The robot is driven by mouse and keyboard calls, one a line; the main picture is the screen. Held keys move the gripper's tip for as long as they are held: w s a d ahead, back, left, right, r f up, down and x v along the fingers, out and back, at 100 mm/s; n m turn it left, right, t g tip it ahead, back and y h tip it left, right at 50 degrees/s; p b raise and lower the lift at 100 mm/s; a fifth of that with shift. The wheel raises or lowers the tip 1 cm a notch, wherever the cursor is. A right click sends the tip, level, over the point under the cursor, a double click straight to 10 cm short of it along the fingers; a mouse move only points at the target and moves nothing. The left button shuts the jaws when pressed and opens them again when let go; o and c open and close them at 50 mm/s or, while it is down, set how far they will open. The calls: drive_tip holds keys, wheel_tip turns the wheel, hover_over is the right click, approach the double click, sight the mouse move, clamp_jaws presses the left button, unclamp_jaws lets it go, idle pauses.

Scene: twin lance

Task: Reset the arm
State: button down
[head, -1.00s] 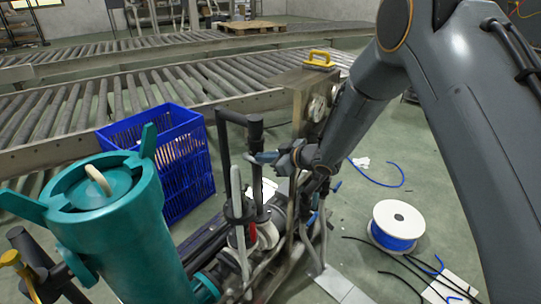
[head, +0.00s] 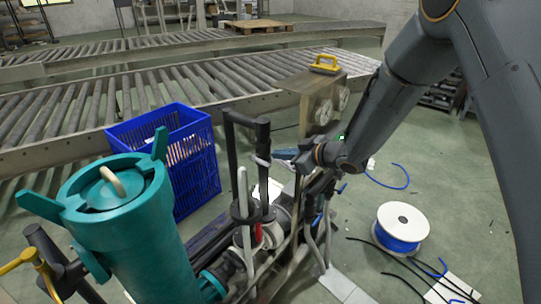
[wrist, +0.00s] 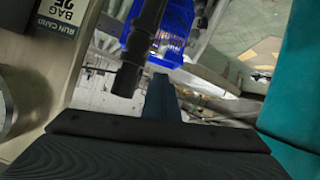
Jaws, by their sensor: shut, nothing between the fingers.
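My arm (head: 385,105) reaches down from the upper right in the head view. My gripper (head: 284,154) is at its end, beside the black upright pipe (head: 263,165) of the pump assembly. The gripper is shut and empty. In the wrist view its fingers show as one narrow dark blue-grey shape (wrist: 161,98) pointing up the picture. A black pipe (wrist: 140,45) stands just left of the fingertips there. I cannot tell whether the fingers touch it.
A teal canister (head: 130,235) stands front left. A blue crate (head: 195,180) is behind it. A metal cabinet (head: 308,100) with gauges and a yellow handle (head: 325,64) stands behind my gripper. A cable spool (head: 398,243) and loose cables lie right. Roller conveyors (head: 190,85) cross the back.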

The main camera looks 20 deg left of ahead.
drive_tip(key=d+r+m+t+h, duration=0.2)
drive_tip(key=d+m+h, duration=0.3)
drive_tip(key=d, duration=1.2)
drive_tip(key=d+r+m+t+h, duration=0.1)
drive_tip(key=d+m+h, duration=0.4)
drive_tip(key=d, duration=1.2)
drive_tip(key=s+d+m+g+h, duration=0.3)
drive_tip(key=s+d+m, duration=0.1)
drive_tip(key=s+d, duration=0.75)
drive_tip(key=s+d+r+m+g, duration=0.1)
drive_tip(key=s+m+g, duration=0.2)
drive_tip(key=s, duration=1.1)
drive_tip(key=shift+s+d+g, duration=0.15)
drive_tip(key=shift+g, duration=0.25)
